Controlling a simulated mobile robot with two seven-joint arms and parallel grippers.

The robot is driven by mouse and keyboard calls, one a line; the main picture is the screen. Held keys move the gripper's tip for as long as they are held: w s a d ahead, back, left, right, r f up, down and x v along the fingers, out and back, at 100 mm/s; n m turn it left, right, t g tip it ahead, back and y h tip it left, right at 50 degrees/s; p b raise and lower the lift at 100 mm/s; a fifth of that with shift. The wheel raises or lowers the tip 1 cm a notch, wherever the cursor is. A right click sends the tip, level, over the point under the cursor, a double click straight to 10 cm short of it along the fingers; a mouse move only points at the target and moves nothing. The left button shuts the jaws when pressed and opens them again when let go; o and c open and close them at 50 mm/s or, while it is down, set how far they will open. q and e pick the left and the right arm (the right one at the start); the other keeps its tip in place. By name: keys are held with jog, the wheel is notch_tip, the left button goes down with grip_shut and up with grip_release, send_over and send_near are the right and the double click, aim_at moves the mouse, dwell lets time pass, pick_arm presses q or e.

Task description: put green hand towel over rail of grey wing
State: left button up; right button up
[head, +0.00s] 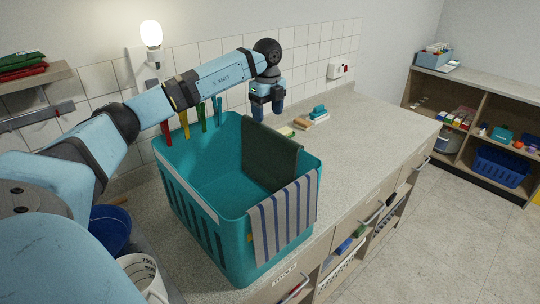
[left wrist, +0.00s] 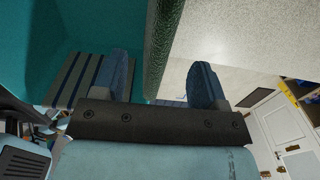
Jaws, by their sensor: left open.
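A dark green towel (head: 270,155) hangs over the far right rim of a teal basket (head: 195,205) on the counter. My left gripper (head: 267,107) is open, fingers pointing down, above the counter near the towel's upper edge. In the left wrist view, a dark green textured edge (left wrist: 158,50) lies between the open fingers of the left gripper (left wrist: 165,85); I cannot tell whether they touch it. A grey bar (head: 40,115) is on the wall at the far left; I cannot tell whether it belongs to the grey wing. My right gripper is not in view.
A striped towel (head: 283,220) hangs over the basket's near right rim. Coloured pegs or handles (head: 184,124) stand along its back rim. A lit lamp (head: 151,36) is behind my left arm. A blue bucket (head: 108,230) and white jug (head: 142,276) stand left. Counter right is mostly clear.

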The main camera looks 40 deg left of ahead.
aim_at(270, 128)
pick_arm(q)
notch_tip(270, 128, down, 3)
jog(key=shift+f, duration=0.1)
jog(key=f, duration=0.1)
jog(key=f+p, duration=0.1)
jog(key=f, duration=0.1)
jog(key=f+p, duration=0.1)
jog(key=shift+w+d+f, duration=0.15)
jog(key=shift+d+f, duration=0.2)
jog(key=shift+f, duration=0.35)
jog(key=shift+c, duration=1.1)
jog(key=shift+r, duration=0.1)
grip_shut()
